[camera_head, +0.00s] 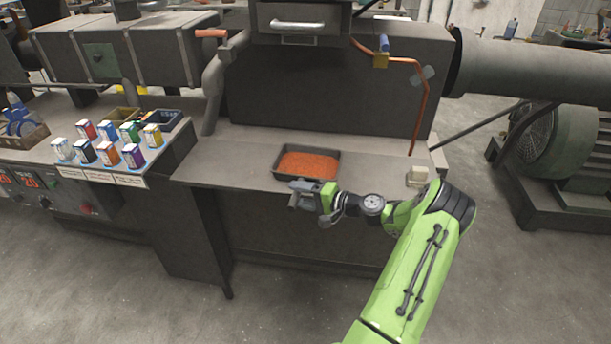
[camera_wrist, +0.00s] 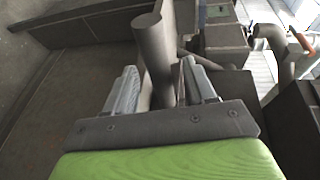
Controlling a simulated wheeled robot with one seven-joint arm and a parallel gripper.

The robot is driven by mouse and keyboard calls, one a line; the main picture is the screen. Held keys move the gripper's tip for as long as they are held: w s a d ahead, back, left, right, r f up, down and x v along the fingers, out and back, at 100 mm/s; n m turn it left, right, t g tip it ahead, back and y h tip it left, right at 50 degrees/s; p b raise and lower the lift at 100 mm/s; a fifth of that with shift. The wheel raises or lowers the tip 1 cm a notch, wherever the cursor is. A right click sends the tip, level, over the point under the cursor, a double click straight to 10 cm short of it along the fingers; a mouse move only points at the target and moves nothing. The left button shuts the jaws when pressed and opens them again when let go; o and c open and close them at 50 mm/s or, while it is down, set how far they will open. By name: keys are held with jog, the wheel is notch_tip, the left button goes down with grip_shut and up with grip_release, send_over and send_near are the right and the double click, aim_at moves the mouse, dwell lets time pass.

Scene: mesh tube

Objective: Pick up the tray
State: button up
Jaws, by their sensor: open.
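The tray (camera_head: 336,154) is a dark, shallow rectangular pan with orange-red granular material in it. It sits flat on the grey bench top, near the front edge. My gripper (camera_head: 292,196) is at the front of the bench, close to the near left corner of the tray in the head view. I cannot tell whether it touches the tray. In the wrist view my gripper (camera_wrist: 160,88) shows two grey fingers spread apart with nothing held between them. A grey pipe stands beyond the fingers there. The tray cannot be made out in the wrist view.
A grey bench top (camera_head: 235,160) has free room left of the tray. Small coloured boxes (camera_head: 108,145) stand in rows on the left bench. A small pale block (camera_head: 417,176) lies right of the tray. A copper pipe (camera_head: 421,105) and a dark machine housing (camera_head: 320,85) stand behind.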

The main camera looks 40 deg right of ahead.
grip_shut()
jog(key=shift+r, duration=0.1)
jog(key=shift+r, duration=0.1)
dwell(0.4)
